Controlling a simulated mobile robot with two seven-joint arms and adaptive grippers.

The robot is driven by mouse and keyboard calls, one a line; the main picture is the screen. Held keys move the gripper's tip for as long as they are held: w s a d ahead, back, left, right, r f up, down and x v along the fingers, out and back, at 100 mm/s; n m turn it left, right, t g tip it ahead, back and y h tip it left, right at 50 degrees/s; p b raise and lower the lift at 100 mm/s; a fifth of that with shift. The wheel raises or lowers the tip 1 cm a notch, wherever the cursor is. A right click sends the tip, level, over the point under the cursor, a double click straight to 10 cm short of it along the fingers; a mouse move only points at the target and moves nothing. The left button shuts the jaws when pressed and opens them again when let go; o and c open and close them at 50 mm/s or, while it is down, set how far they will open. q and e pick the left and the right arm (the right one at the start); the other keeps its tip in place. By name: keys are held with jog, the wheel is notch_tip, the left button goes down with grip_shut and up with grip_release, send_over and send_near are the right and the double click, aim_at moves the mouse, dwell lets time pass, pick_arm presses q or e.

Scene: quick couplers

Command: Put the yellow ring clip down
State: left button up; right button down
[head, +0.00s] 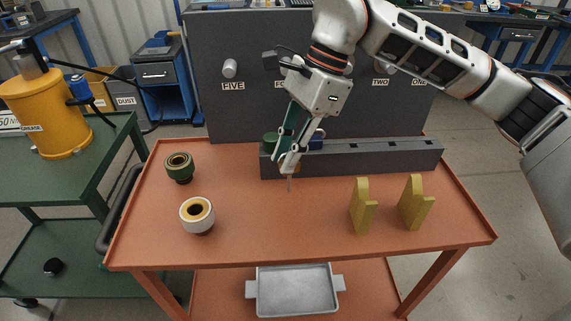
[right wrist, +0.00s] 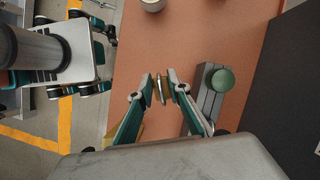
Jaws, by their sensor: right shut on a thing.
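My right gripper (head: 289,163) reaches in over the table's back middle, pointing down in front of the grey rail. In the right wrist view its fingertips (right wrist: 162,88) are shut on a thin ring seen nearly edge-on, the yellow ring clip (right wrist: 160,90). The clip looks dull beige-yellow there. In the head view the fingers mostly hide it. Whether it touches the table is not clear. My left gripper (right wrist: 104,57) shows at the upper left of the right wrist view, beside the table, fingers apart and empty. It is not in the head view.
On the orange table (head: 270,245) stand a green coupler (head: 179,168) and a cream coupler (head: 197,214) at left, and two yellow stands (head: 361,207) (head: 414,204) at right. A grey slotted rail (head: 385,157) runs along the back. The front middle is clear.

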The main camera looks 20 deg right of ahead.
notch_tip(320, 180, down, 3)
pick_arm(q)
jog(key=shift+d, duration=0.15)
pick_arm(e)
jog(key=c, duration=1.9)
grip_release()
pick_arm(q)
jog(key=shift+s+f, duration=0.15)
jog(key=shift+f, duration=0.1)
jog(key=shift+s+f, duration=0.1)
jog(key=shift+f, duration=0.05)
pick_arm(e)
jog(key=p+v, duration=0.1)
jog(key=v, duration=0.4)
jog(key=shift+r, duration=0.35)
pick_arm(q)
jog(key=shift+s+a+r+p, duration=0.1)
jog(key=shift+a+r+p, duration=0.25)
jog(key=shift+p, duration=0.25)
pick_arm(e)
jog(key=v, duration=0.6)
jog(key=shift+d+r, duration=0.15)
jog(key=shift+r, duration=0.1)
